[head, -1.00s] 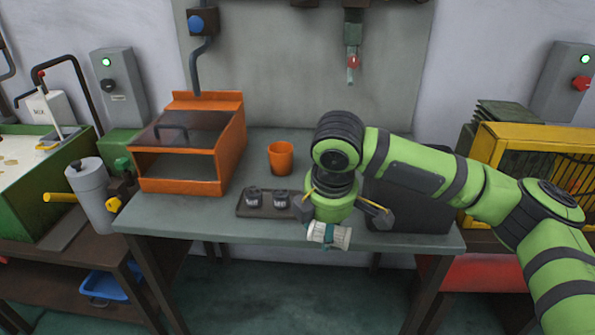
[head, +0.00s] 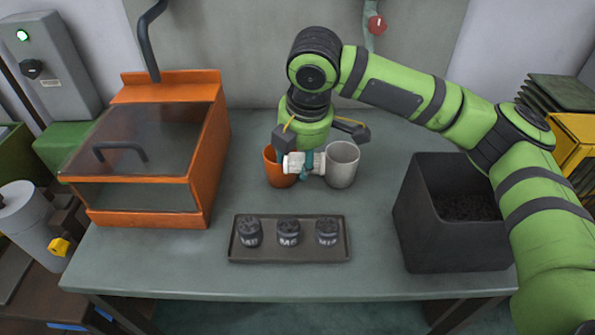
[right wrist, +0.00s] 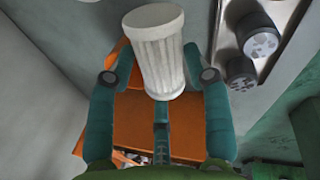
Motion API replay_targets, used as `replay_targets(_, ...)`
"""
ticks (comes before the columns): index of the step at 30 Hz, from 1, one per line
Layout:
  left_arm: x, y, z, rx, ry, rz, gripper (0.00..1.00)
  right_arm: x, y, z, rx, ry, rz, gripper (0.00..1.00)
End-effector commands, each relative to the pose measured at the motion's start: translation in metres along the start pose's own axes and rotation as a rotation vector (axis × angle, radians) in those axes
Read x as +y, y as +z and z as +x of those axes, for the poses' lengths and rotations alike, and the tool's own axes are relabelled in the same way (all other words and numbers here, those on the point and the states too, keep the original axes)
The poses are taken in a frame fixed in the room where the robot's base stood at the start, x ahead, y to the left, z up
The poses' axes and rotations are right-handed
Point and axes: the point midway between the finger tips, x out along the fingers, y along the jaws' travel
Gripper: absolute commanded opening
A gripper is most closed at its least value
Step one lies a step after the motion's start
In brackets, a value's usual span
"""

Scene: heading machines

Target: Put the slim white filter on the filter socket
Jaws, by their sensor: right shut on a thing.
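My right gripper (head: 304,160) is shut on a white ribbed cylinder, the slim white filter (head: 296,163). It holds it lying roughly sideways above the bench, in front of an orange cup and a light grey cup in the head view. In the right wrist view the ribbed filter (right wrist: 155,45) stands out between the teal fingers (right wrist: 160,78). Part of it is hidden by the fingers in the head view. I cannot tell which thing is the filter socket. My left gripper is not in view.
The orange cup (head: 274,175) and light grey cup (head: 342,165) stand behind a dark tray (head: 290,256) with three black round parts. An orange hooded box (head: 205,165) is at left, a black bin (head: 420,235) at right. The bench between tray and bin is clear.

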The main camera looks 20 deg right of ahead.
Motion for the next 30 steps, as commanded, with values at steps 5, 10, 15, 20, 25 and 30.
replay_targets(5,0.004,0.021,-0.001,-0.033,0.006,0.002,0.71,-0.009,0.001,0.032,-0.001,-0.002,0.001,0.12)
replay_targets(10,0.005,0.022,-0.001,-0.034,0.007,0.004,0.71,-0.011,0.001,0.044,-0.001,0.001,0.002,0.12)
replay_targets(15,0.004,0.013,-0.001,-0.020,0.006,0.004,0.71,-0.017,0.000,0.066,0.000,-0.002,0.001,0.12)
replay_targets(20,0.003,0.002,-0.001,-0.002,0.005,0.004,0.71,-0.020,0.000,0.077,0.001,0.001,0.000,0.12)
replay_targets(25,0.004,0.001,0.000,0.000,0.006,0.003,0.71,-0.020,0.000,0.077,0.000,0.002,0.001,0.12)
replay_targets(30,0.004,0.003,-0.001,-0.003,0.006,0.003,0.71,-0.020,0.000,0.079,0.000,0.002,0.001,0.74)
